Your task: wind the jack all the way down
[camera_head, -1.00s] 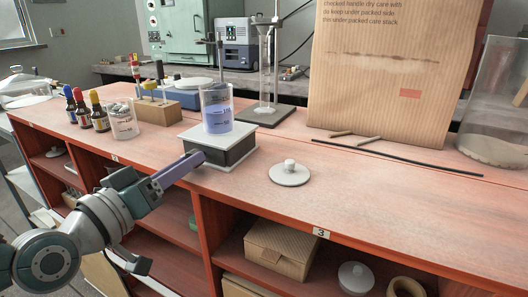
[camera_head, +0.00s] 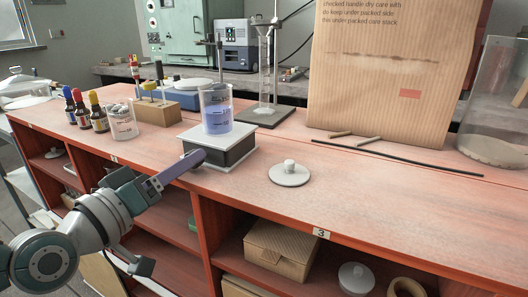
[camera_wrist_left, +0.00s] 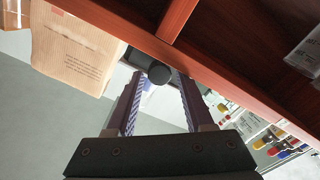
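The jack (camera_head: 240,151) stands on the bench with a pale top plate and a dark body between its plates. A beaker (camera_head: 216,115) of blue liquid stands upright on it. My left gripper (camera_head: 198,158) reaches the jack's front-left side, its purple fingers covering the knob there. In the left wrist view the round dark knob (camera_wrist_left: 159,74) sits between the tips of my two fingers (camera_wrist_left: 159,82). The fingers are apart, one on each side of the knob; whether both press on it is not clear. My right gripper is in neither view.
Several dropper bottles (camera_head: 98,112) and a small beaker (camera_head: 122,122) stand left of the jack. A wooden rack (camera_head: 155,108) and a retort stand base (camera_head: 264,117) are behind it. A white lid (camera_head: 289,174) lies to the right. The bench front edge is close below my gripper.

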